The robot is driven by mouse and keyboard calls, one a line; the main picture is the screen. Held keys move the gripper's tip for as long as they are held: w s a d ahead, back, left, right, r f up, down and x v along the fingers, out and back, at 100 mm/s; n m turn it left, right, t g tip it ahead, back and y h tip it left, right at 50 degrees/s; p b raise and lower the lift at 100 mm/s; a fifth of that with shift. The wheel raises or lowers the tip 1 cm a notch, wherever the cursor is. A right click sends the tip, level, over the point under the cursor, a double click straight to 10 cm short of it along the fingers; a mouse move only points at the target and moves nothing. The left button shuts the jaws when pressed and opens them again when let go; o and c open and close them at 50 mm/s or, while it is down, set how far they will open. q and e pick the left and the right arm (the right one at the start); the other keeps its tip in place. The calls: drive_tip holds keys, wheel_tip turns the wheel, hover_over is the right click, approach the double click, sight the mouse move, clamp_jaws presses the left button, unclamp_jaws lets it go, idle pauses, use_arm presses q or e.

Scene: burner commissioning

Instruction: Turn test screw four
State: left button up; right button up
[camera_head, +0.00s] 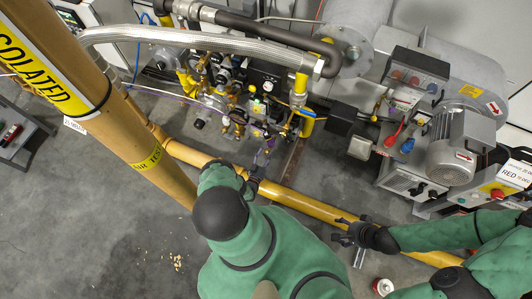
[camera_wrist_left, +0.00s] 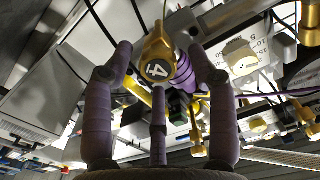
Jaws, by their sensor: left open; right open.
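Test screw four is a brass fitting (camera_wrist_left: 156,58) with a black disc marked 4, in the upper middle of the left wrist view. My left gripper (camera_wrist_left: 162,62) is open, with one finger to each side of the screw and a third below it. I cannot tell whether any finger touches it. In the head view my left gripper (camera_head: 264,152) is at the lower front of the valve assembly (camera_head: 225,85); which brass part there is screw four is too small to tell. My right gripper (camera_head: 346,235) is open and empty near the yellow floor pipe.
A yellow pipe (camera_head: 305,203) runs along the floor below both arms. A large yellow column (camera_head: 85,85) stands at the left. A burner motor (camera_head: 460,145) and control boxes stand at the right. A red-and-white can (camera_head: 382,287) is on the floor.

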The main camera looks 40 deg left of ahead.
use_arm(q)
drive_tip(key=c, duration=1.1)
drive_tip(key=shift+a+r+n, duration=0.1)
drive_tip(key=shift+a+n, duration=0.05)
drive_tip(key=shift+n, duration=2.75)
drive_tip(key=shift+c, duration=0.2)
drive_tip(key=o, duration=1.1)
drive_tip(key=shift+o, duration=0.2)
drive_tip(key=shift+s, duration=0.1)
